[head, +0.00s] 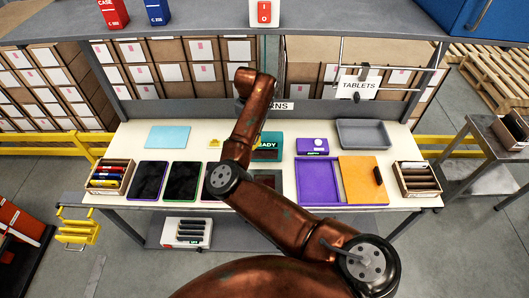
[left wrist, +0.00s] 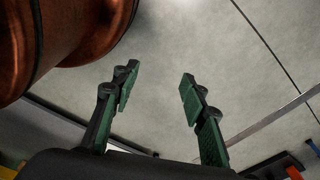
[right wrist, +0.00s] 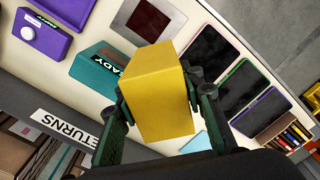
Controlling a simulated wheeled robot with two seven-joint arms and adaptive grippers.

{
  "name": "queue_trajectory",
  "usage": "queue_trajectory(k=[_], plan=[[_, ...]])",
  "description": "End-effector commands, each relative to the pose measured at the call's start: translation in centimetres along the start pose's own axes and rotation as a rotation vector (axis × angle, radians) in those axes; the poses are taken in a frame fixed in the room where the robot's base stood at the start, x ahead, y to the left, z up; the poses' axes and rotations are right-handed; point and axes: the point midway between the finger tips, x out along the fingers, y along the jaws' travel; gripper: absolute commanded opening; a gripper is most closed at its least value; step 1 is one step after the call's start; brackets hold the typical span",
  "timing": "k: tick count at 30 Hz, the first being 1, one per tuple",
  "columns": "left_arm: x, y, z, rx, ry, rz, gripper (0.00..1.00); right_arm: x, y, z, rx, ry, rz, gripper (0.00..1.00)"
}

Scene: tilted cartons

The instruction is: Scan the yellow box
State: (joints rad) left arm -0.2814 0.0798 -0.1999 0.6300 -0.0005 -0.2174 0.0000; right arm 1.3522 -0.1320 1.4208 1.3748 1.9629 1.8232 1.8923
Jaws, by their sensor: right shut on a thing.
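The yellow box (right wrist: 158,90) is in my right gripper (right wrist: 155,88), one finger on each side of it, in the right wrist view. It is held above the table, next to a teal device marked READY (right wrist: 95,72). That device also shows in the head view (head: 267,141). A pad with a dark square (right wrist: 147,19) lies beyond the box. In the head view my right arm hides the right gripper; a small yellow patch (head: 215,142) shows left of the arm, and I cannot tell what it belongs to. My left gripper (left wrist: 158,75) is open and empty above the floor.
A purple device (head: 313,146), a grey tray (head: 362,134), purple and orange panels (head: 362,180) and dark tablets (head: 147,181) lie on the white table. Boxes of pens (head: 110,177) and dark items (head: 415,179) stand at the ends. A shelf overhangs the back.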

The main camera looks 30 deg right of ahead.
Motion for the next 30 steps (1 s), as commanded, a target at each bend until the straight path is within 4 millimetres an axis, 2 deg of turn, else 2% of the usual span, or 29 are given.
queue_trajectory(k=[1, 6, 9, 13, 20, 24, 30], plan=[[-1.8, 0.0, 0.4, -0.002, -0.008, 0.0, 0.4, 0.8, 0.8, 0.8, -0.041, -0.013, -0.001, 0.07], [-4.8, 0.1, 2.3, -0.007, -0.035, 0.002, 0.4, 5.1, 1.5, 2.9, -0.209, -0.012, -0.002, 0.07], [-6.0, 0.2, 2.8, -0.009, -0.044, 0.003, 0.4, 7.6, 1.3, 4.3, -0.292, -0.01, -0.003, 0.07], [-7.0, 0.1, 2.7, -0.008, -0.044, 0.003, 0.4, 9.9, 0.7, 5.8, -0.372, -0.005, -0.003, 0.07], [-7.2, 0.0, 1.4, -0.006, -0.029, 0.002, 0.4, 11.9, 0.2, 6.9, -0.425, 0.0, -0.001, 0.07], [-6.3, 0.0, 0.6, -0.004, -0.016, 0.001, 0.4, 13.2, 0.2, 7.0, -0.427, 0.001, -0.001, 0.07], [-4.6, 0.0, 1.0, -0.004, -0.019, 0.001, 0.4, 15.8, 0.1, 7.0, -0.427, 0.0, -0.001, 0.07]])
